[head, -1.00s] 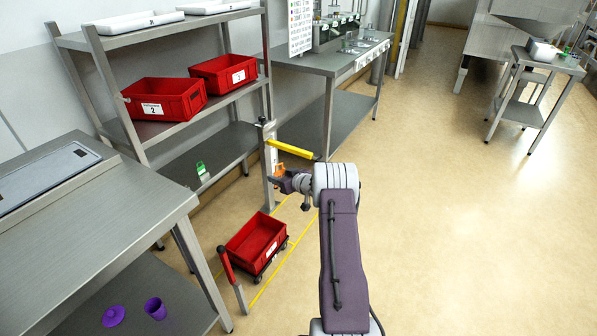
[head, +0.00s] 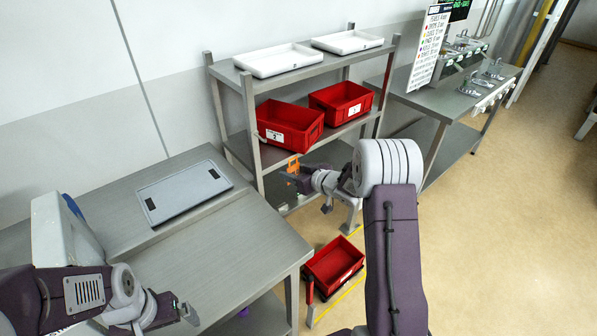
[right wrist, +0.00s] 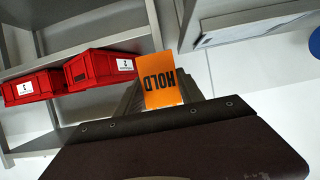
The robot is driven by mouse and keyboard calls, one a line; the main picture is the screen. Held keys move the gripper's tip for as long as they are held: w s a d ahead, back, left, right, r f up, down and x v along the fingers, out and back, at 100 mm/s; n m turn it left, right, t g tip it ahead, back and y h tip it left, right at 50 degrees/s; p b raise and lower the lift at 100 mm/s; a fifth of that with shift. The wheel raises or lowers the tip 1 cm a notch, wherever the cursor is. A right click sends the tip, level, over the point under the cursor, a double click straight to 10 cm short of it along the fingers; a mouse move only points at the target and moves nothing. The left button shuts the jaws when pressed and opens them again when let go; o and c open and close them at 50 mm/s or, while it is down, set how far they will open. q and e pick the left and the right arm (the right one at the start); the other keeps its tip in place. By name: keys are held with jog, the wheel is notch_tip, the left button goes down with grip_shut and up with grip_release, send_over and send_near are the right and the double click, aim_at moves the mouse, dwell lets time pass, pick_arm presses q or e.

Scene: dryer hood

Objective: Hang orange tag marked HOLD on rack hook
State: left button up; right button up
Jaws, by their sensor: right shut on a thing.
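The orange tag (head: 293,165) is at my right gripper (head: 296,180), in front of the steel rack (head: 254,130). In the right wrist view the tag (right wrist: 160,85) reads HOLD upside down and stands out past the dark jaw. My right gripper is shut on the tag. It appears in front of the rack's middle shelf; their distance apart is unclear. I cannot make out a hook on the rack. My left gripper (head: 188,314) is at the lower left, over the steel table, and its jaws are too small to judge.
The rack holds two white trays (head: 278,60) on top and two red bins (head: 290,124) below. A steel table (head: 235,245) with a grey panel (head: 185,192) stands left. A red bin (head: 335,263) is on the floor. A workbench (head: 425,103) stands right; open floor lies beyond my right arm.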

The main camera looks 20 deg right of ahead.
pick_arm(q)
jog(key=shift+s+d+r, duration=0.15)
jog(key=shift+s, duration=0.3)
jog(key=shift+s+d+r, duration=0.15)
jog(key=shift+s, duration=0.25)
pick_arm(e)
jog(key=shift+v, duration=0.9)
pick_arm(q)
jog(key=shift+s, duration=0.1)
pick_arm(e)
jog(key=shift+w+a+r, duration=0.15)
jog(key=shift+w+a, duration=0.05)
jog(key=shift+w, duration=0.15)
pick_arm(q)
jog(key=shift+w+a, duration=0.15)
jog(key=shift+w, duration=0.35)
jog(key=shift+s+r+p, duration=0.25)
jog(key=shift+r+p, duration=0.05)
jog(key=shift+p, duration=0.05)
jog(key=shift+w, duration=0.15)
pick_arm(e)
jog(key=w+a, duration=0.2)
jog(key=w, duration=0.5)
jog(key=shift+a+f, duration=0.2)
jog(key=shift+a, duration=0.05)
jog(key=shift+w, duration=0.1)
